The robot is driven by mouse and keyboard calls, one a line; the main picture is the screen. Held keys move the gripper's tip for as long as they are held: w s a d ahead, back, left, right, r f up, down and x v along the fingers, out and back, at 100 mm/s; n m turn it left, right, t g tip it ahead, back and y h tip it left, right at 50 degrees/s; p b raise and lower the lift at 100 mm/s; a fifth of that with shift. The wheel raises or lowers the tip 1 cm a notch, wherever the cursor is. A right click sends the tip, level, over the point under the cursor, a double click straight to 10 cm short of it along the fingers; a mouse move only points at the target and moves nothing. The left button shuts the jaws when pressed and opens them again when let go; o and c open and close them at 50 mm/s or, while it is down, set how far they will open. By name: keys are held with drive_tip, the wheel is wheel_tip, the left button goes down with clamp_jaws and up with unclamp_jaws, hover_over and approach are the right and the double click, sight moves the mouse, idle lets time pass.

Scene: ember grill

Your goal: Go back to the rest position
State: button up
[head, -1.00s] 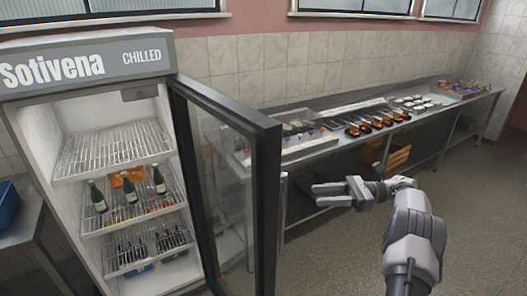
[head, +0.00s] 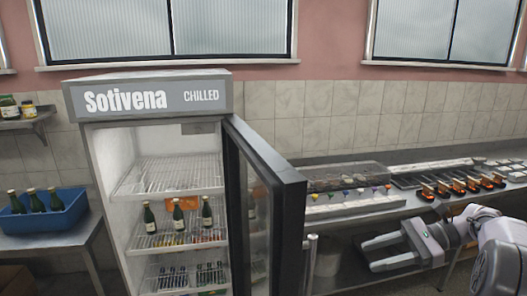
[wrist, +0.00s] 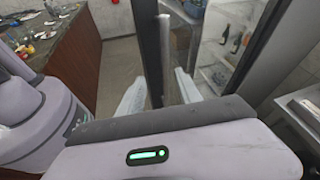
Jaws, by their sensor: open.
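My gripper (head: 368,255) is open and empty at the right in the head view, its two fingers pointing left. It hangs in front of the long counter, to the right of the open fridge door (head: 298,210), with a gap to the door's handle (head: 311,262). In the wrist view, the spread fingers (wrist: 160,88) show beyond the wrist housing, with the vertical handle (wrist: 163,55) seen between them. My arm reaches in from the right edge. The fridge (head: 100,150), marked Sotivena Chilled, stands open with bottles (head: 178,216) on its shelves.
The steel counter (head: 350,205) along the wall carries trays, small colored items and several dark orange-topped pieces. A blue crate (head: 60,222) of bottles stands on a table at left. A jar shelf (head: 35,118) hangs above. In the wrist view, a cluttered brown counter (wrist: 65,60) is at left.

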drive_tip(key=s+a+r+n+g+h+b, duration=0.1)
drive_tip(key=s+a+r+n+h+b, duration=0.1)
drive_tip(key=s+a+n+h, duration=0.45)
drive_tip(key=s+a+f+n+t+h+b, duration=0.2)
drive_tip(key=s+a+f+n+t, duration=0.1)
drive_tip(key=s, duration=0.6)
drive_tip(key=s+a+f+n+t+h+b, duration=0.2)
drive_tip(key=s+a+f, duration=0.3)
drive_tip(key=s, duration=0.5)
drive_tip(key=shift+a+n+t+h+b, duration=0.35)
drive_tip(key=shift+a+n+t+h, duration=0.3)
drive_tip(key=shift+a, duration=0.55)
